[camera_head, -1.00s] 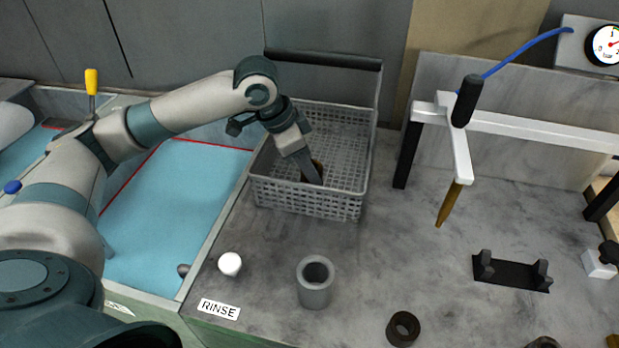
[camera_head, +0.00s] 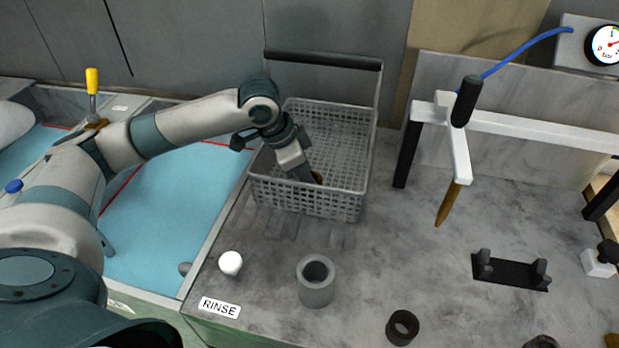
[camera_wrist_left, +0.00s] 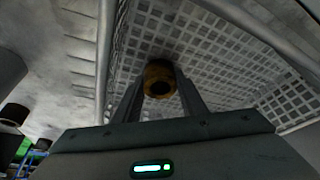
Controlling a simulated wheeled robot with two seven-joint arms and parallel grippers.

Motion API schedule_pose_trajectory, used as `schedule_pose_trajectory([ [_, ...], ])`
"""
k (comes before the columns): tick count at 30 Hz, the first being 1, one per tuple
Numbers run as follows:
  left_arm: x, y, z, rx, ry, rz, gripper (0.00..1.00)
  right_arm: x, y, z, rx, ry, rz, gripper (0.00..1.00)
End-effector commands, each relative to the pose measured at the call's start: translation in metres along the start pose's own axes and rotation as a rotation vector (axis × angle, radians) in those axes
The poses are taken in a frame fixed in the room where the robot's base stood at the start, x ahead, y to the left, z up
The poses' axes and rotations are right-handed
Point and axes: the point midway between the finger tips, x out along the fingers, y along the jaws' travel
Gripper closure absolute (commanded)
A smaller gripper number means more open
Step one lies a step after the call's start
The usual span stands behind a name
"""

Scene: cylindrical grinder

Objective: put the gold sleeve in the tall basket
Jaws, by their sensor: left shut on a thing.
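The gold sleeve (camera_wrist_left: 158,79) sits between the two fingers of my left gripper (camera_wrist_left: 158,92) in the left wrist view. In the head view, a small part of the sleeve (camera_head: 316,177) shows beside the fingers. My left gripper (camera_head: 308,178) is shut on the sleeve and reaches down inside the tall grey basket (camera_head: 310,203). The basket's mesh (camera_wrist_left: 200,50) fills much of the left wrist view. I cannot tell whether the sleeve touches the basket floor. My right gripper is not in view.
A grey hollow cylinder (camera_head: 316,290), a white knob (camera_head: 231,263) and a dark ring (camera_head: 403,327) stand on the marble bench in front of the basket. A white frame with a black handle (camera_head: 467,100) stands to the right. A blue basin (camera_head: 175,220) lies left.

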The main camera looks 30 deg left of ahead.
Motion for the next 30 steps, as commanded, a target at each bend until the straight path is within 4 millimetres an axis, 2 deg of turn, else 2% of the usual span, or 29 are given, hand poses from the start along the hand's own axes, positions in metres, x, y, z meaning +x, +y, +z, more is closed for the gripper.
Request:
schedule_pose_trajectory([
  [3,0.001,0.0,0.0,0.0,0.001,0.0,0.96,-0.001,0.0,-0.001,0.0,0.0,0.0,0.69],
  [4,0.002,0.0,0.001,0.0,0.0,0.001,0.57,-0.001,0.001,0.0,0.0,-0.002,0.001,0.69],
  [5,0.002,0.0,0.001,0.0,0.0,0.001,0.54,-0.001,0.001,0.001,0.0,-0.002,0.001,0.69],
  [18,-0.001,0.0,0.0,0.0,0.0,-0.001,0.54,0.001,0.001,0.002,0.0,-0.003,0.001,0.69],
  [23,-0.016,-0.001,0.0,0.0,0.001,-0.001,0.54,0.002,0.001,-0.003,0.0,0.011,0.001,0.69],
  [30,-0.055,-0.001,-0.001,0.001,0.002,-0.003,0.54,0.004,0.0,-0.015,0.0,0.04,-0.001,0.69],
])
